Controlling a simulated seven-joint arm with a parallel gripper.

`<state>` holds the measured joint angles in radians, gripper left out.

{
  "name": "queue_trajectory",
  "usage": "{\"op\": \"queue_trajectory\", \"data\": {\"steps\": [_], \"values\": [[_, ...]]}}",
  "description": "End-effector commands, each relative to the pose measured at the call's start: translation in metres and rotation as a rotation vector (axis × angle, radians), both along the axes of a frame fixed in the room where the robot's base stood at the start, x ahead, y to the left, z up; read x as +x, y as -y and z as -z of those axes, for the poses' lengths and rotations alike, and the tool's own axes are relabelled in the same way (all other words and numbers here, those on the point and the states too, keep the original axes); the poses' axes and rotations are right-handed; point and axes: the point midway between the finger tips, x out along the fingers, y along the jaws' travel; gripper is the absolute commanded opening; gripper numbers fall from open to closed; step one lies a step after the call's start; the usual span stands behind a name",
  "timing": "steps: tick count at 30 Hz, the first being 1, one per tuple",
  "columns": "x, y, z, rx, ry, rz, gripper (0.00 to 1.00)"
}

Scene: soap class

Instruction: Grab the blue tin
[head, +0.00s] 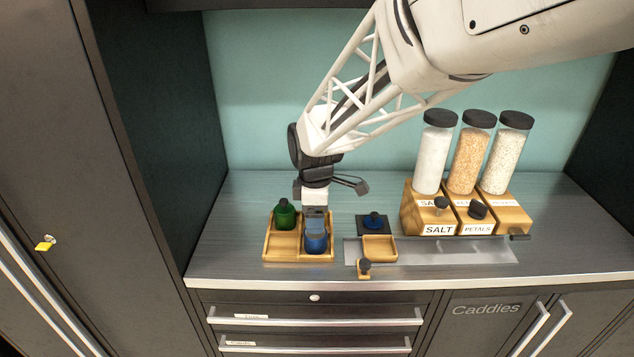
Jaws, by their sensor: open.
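A blue tin (316,243) stands in the right part of a wooden tray (268,249) on the counter. My gripper (316,229) points down right over the blue tin, with its fingers at the tin's upper part. The gripper is open. It hides the top of the tin, and I cannot tell whether the fingers touch it. A green tin (284,214) with a dark knob stands in the left part of the same tray.
A small blue object (373,221) with a dark top sits on a dark square pad, behind a small wooden dish (380,247). Three tall jars (470,155) stand on labelled wooden dispensers (466,212) at the right. The counter's left side is clear.

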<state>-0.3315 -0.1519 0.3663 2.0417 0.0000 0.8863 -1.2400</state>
Motion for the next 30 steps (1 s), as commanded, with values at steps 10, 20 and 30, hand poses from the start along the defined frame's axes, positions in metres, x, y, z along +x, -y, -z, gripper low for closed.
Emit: {"op": "queue_trajectory", "data": {"steps": [10,20,30], "values": [[0.000,0.000,0.013,0.000,0.001,0.000,0.73],[-0.001,0.000,0.021,0.000,0.000,0.001,0.73],[-0.002,0.000,0.057,0.000,-0.001,0.001,0.73]]}}
